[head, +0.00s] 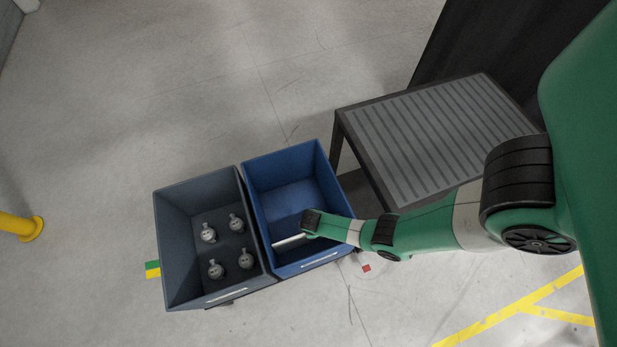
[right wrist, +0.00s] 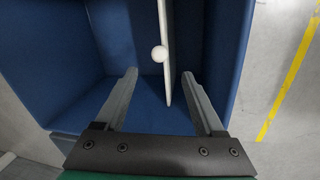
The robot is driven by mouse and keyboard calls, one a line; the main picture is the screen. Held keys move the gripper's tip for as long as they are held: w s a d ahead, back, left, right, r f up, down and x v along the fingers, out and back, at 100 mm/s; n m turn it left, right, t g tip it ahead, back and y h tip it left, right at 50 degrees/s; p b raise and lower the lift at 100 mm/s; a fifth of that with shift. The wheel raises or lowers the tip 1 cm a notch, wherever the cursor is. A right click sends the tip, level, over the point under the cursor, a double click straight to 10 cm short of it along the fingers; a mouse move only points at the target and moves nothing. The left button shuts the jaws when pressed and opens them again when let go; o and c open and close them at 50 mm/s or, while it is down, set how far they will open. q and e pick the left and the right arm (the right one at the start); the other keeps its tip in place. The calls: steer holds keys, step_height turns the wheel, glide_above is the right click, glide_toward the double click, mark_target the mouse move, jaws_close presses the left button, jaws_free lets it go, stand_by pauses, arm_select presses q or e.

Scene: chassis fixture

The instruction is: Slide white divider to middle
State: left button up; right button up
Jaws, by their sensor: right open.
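The white divider (head: 288,241) stands across the blue bin (head: 262,167) in the head view, closer to the bin's near, labelled wall than to its far wall. My right arm partly covers it there. In the right wrist view the divider (right wrist: 168,82) appears as a thin upright plate with a round white knob (right wrist: 159,54), nearer the bin's right wall. My right gripper (right wrist: 159,75) is open, its two fingers apart on either side of the divider's line. Nothing is held between them. In the head view my right gripper (head: 306,229) is over the bin. My left gripper is out of view.
A grey bin (head: 172,225) with several grey metal parts (head: 208,233) stands against the blue bin's left side. A dark table with a ribbed grey top (head: 430,130) stands to the right. A yellow post (head: 20,227) is at far left.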

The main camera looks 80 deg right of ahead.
steer(key=f+b, duration=0.2)
steer(key=f, duration=0.1)
steer(key=d+f+b, duration=0.1)
steer(key=f+b, duration=0.2)
steer(key=f, duration=0.1)
steer(key=f+b, duration=0.2)
steer(key=f, duration=0.1)
steer(key=shift+w+d+f, duration=0.15)
steer(key=shift+w+d, duration=0.25)
jaws_close()
stand_by(0.7)
